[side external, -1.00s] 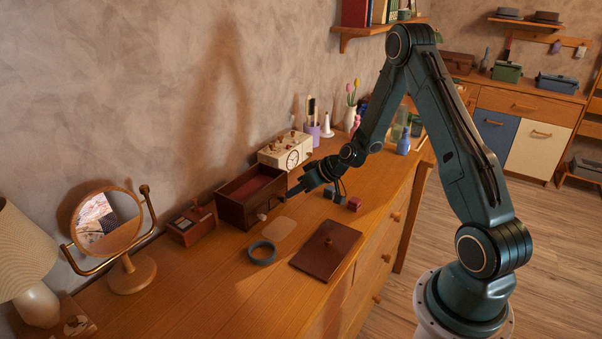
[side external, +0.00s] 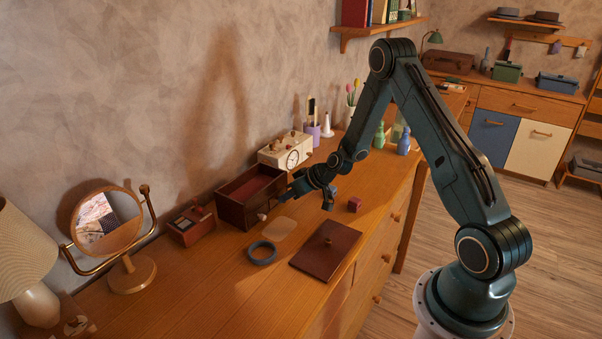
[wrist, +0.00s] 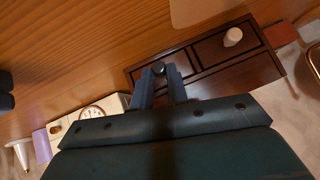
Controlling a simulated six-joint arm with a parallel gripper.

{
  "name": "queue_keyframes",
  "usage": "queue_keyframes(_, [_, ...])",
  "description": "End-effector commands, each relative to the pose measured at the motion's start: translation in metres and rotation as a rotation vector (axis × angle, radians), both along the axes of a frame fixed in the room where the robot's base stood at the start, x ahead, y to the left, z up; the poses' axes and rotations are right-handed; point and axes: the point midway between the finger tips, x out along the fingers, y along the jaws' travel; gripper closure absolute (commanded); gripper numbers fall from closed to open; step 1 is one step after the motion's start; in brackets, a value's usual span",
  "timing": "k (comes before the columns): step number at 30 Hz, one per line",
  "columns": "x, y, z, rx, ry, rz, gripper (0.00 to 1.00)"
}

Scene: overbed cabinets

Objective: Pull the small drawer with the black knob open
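A dark reddish-brown box (side external: 233,207) with an open top stands on the wooden dresser top. Its front carries a white knob (wrist: 232,37) on one small drawer and a black knob (wrist: 158,68) on the other. Both drawer fronts look shut in the wrist view. My gripper (wrist: 158,74) is at the black-knob drawer (wrist: 190,80), with a finger on each side of the knob and a gap between the fingers. I cannot tell whether the fingers touch the knob. In the side view my gripper (side external: 284,197) covers the black knob.
A dark lid (side external: 325,250) and a grey ring (side external: 262,252) lie in front of the box. A round mirror (side external: 107,221) stands left.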

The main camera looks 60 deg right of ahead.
Motion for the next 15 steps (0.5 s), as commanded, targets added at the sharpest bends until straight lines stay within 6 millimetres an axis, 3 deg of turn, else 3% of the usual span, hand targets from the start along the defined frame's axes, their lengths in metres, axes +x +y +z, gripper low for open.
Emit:
queue_keyframes(8, [-0.003,-0.001,0.0,-0.001,0.0,-0.001,1.0])
queue_keyframes(15, [-0.03,-0.002,0.0,0.001,0.002,-0.003,1.0])
